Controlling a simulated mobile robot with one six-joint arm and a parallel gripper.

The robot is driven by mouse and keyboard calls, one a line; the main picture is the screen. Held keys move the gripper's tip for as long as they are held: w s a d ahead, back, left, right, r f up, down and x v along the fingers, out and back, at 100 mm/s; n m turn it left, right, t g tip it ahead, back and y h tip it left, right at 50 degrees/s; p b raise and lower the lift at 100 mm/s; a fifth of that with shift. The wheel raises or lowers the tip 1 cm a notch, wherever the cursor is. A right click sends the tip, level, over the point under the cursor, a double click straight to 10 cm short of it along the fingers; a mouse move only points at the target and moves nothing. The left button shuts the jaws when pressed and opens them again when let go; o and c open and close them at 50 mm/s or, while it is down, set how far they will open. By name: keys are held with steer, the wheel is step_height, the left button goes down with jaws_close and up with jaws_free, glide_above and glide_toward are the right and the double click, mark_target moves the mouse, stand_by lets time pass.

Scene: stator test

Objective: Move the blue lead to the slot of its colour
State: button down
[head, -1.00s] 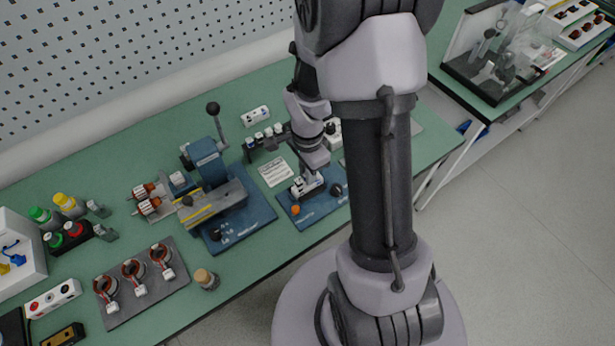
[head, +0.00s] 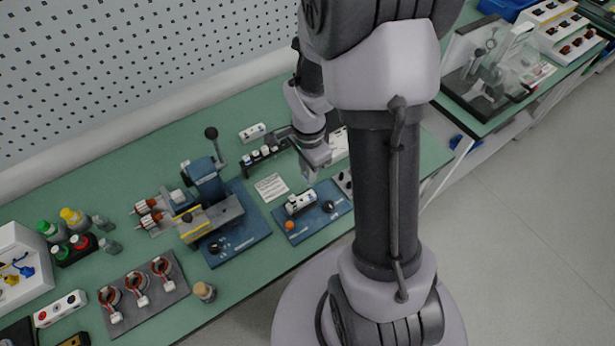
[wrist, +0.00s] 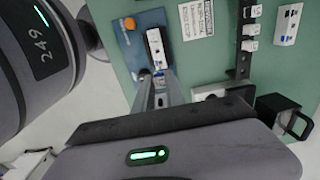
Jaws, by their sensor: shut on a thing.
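My gripper (head: 314,170) is just behind and above the blue test board in the head view. In the wrist view its two narrow fingers (wrist: 159,90) are shut on a small pale piece with blue on it (wrist: 160,78), which I take as the blue lead; it is mostly hidden between the fingers. A white block with dark slots (head: 300,203) sits on the blue board (head: 327,220). In the wrist view this block (wrist: 155,45) is just beyond the fingertips, with a blue spot at its near end. I cannot tell whether the held piece touches it.
A dark rack with white blocks (head: 262,156) and a white block with coloured dots (head: 253,132) stand behind. A blue press with a lever (head: 207,172) is left of the board. A printed card (head: 271,187) lies between. A white box with blue and yellow leads (head: 18,268) is far left.

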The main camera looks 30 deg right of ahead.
steer(key=f+b, duration=0.2)
steer(key=f, duration=0.1)
steer(key=f+b, duration=0.1)
steer(key=shift+d+f+b, duration=0.15)
steer(key=shift+d+b, duration=0.1)
steer(key=shift+b, duration=0.1)
steer(key=shift+a, duration=0.15)
steer(key=shift+f+b, duration=0.55)
steer(key=shift+b, duration=0.35)
stand_by(0.6)
steer(key=shift+f+b, duration=0.55)
steer(key=shift+b, duration=0.05)
steer(key=shift+f, duration=0.1)
steer(key=shift+f+b, duration=0.55)
steer(key=shift+b, duration=0.15)
steer(key=c, duration=1.3)
jaws_free()
